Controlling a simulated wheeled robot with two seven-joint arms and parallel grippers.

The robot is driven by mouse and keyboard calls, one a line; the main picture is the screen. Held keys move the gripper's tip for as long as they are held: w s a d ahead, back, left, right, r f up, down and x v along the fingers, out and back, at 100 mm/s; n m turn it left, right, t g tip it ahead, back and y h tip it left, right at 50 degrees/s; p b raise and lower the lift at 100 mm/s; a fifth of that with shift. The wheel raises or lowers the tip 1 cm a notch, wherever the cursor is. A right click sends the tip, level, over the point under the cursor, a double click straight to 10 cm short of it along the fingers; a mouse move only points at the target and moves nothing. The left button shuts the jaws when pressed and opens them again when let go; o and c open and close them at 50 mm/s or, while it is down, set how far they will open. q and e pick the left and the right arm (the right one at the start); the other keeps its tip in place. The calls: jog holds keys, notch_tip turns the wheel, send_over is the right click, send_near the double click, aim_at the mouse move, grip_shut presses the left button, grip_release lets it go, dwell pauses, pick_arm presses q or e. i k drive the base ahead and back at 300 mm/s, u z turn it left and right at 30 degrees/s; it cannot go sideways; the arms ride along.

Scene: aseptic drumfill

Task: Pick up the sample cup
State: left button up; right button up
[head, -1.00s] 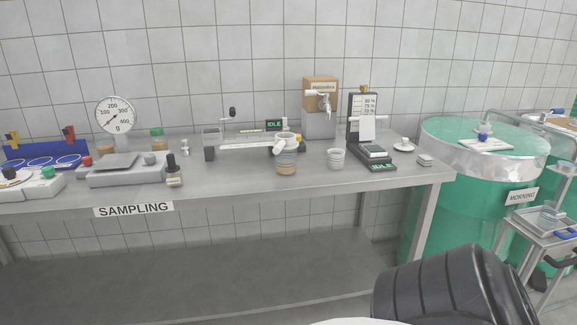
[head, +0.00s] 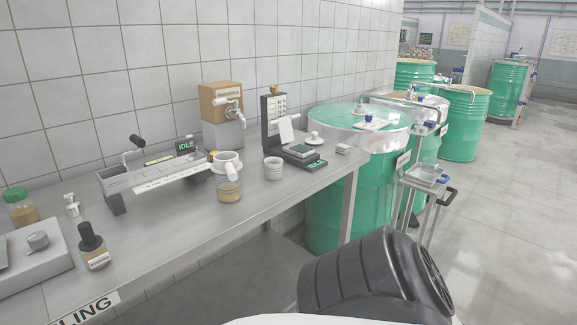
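Several white cup-like things stand on the steel sampling bench, and I cannot tell for sure which is the sample cup. A white ribbed cup or short stack of cups (head: 273,168) stands upright near the front edge. To its left, a glass jar with brown contents (head: 229,190) stands below a white cup-like piece (head: 226,160); I cannot tell whether the two touch. A small white cup (head: 314,137) sits on a saucer farther back at the right. Neither gripper shows; a black part of my own arm fills the bottom centre.
The bench (head: 185,232) has bare room along its front. A dispenser with a tap (head: 222,105), a black instrument marked IDLE (head: 185,147) and a dark tester (head: 275,120) stand behind. A dropper bottle (head: 93,247) is at left. Green drums (head: 330,205) and a trolley (head: 427,177) are right.

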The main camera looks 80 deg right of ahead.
aim_at(274, 169)
jog(key=z, duration=1)
jog(key=i, duration=0.9)
jog(key=z, duration=1.05)
